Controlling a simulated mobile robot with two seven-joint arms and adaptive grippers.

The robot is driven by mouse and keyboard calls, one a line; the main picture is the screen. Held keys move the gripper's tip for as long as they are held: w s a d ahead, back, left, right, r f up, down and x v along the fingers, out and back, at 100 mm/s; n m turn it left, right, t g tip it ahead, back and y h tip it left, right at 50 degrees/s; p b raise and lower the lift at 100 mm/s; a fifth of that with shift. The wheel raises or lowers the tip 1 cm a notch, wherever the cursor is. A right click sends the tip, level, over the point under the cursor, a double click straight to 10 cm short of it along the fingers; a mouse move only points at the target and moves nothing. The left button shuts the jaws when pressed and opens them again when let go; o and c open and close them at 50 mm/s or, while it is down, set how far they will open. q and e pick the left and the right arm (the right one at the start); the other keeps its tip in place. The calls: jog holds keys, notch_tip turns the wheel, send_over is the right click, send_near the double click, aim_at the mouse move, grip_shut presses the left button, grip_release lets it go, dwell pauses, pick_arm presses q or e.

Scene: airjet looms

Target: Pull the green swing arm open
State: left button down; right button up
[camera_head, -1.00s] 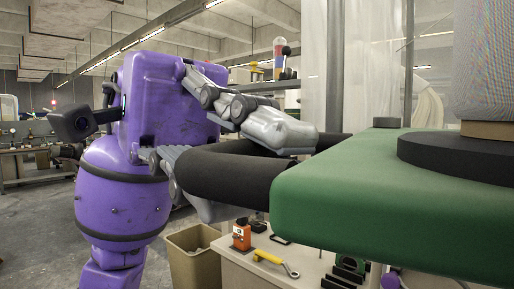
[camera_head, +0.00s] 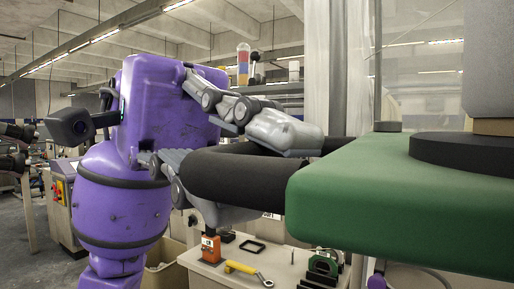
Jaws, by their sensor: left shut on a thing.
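The green swing arm (camera_head: 400,205) fills the right side of the head view, close to me. A thick black handle loop (camera_head: 240,172) sticks out from its left end. My left gripper (camera_head: 240,160), on a purple arm, is shut around the black handle, with grey fingers above and below it. The far side of the handle is partly hidden by the upper finger. My right gripper is not in view.
Below the handle is a pale workbench (camera_head: 225,278) with an orange jack (camera_head: 210,248), a yellow-handled wrench (camera_head: 248,271) and a dark green tool (camera_head: 322,265). A bin (camera_head: 160,278) stands beside it. A control box (camera_head: 62,195) is at the left.

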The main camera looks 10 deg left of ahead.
pick_arm(q)
jog(key=shift+r, duration=0.15)
jog(key=c, duration=1.8)
grip_release()
jog(key=shift+w+a, duration=0.1)
jog(key=v, duration=1.1)
jog(key=shift+a+r, duration=0.2)
jog(key=shift+w, duration=0.1)
